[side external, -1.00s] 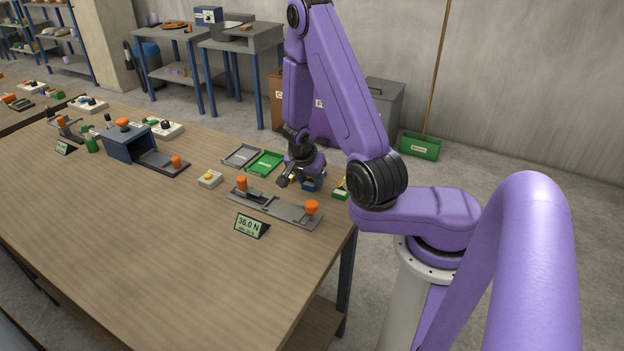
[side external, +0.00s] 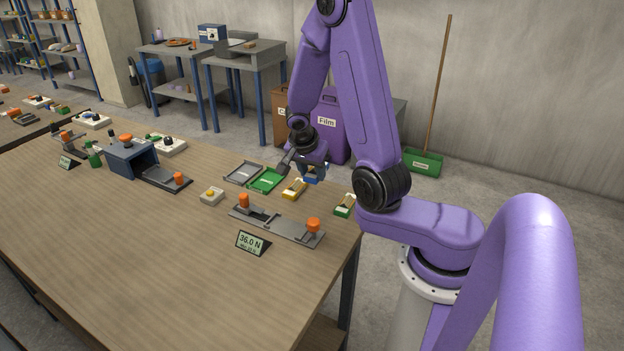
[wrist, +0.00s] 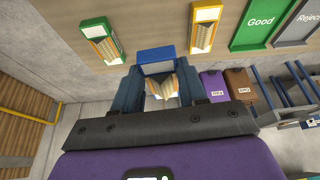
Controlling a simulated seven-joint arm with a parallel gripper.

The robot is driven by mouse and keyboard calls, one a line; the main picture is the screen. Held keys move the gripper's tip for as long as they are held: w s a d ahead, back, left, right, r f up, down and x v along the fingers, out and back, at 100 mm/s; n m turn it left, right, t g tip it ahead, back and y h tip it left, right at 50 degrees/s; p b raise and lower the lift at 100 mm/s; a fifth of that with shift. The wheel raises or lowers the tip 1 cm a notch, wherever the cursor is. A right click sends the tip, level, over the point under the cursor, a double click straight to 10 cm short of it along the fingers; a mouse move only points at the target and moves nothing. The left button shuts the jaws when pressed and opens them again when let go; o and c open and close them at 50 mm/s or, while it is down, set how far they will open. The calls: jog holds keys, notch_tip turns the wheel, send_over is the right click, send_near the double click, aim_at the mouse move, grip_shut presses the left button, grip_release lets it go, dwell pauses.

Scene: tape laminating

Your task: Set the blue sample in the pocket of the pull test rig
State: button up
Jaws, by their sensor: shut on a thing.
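My gripper (side external: 310,172) is shut on the blue sample (wrist: 156,54), whose blue end sticks out between the fingers in the wrist view. In the side view the blue sample (side external: 311,180) hangs below the fingers, apart from the table, behind the yellow sample. The pull test rig (side external: 290,231) is a long grey fixture near the table's front right, with an orange knob at each end. Its pocket seems empty but is small to see. My gripper is behind the rig and above it.
The yellow sample (side external: 294,188) and green sample (side external: 345,205) stand between rig and table edge. Green Good tray (side external: 266,180) and grey Reject tray (side external: 242,173) lie left of them. A force display reading 36.0 N (side external: 253,242) stands before the rig. The front table is clear.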

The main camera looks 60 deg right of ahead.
jog(key=shift+r, duration=0.55)
jog(key=shift+a+r, duration=0.1)
jog(key=shift+r, duration=0.05)
jog(key=n, duration=0.1)
jog(key=a+n+t, duration=0.1)
jog(key=n, duration=0.1)
jog(key=w+a+n, duration=0.1)
jog(key=n, duration=0.1)
jog(key=shift+f+t+y, duration=0.3)
jog(key=shift+f, duration=0.05)
jog(key=n+t+y, duration=0.2)
jog(key=n+y, duration=0.2)
jog(key=n, duration=0.8)
send_over(293, 230)
jog(key=s, duration=0.1)
jog(key=f, duration=0.2)
jog(key=shift+t, duration=0.3)
jog(key=shift+s+f, duration=0.1)
jog(key=shift+f, duration=2.45)
jog(key=shift+f, duration=0.75)
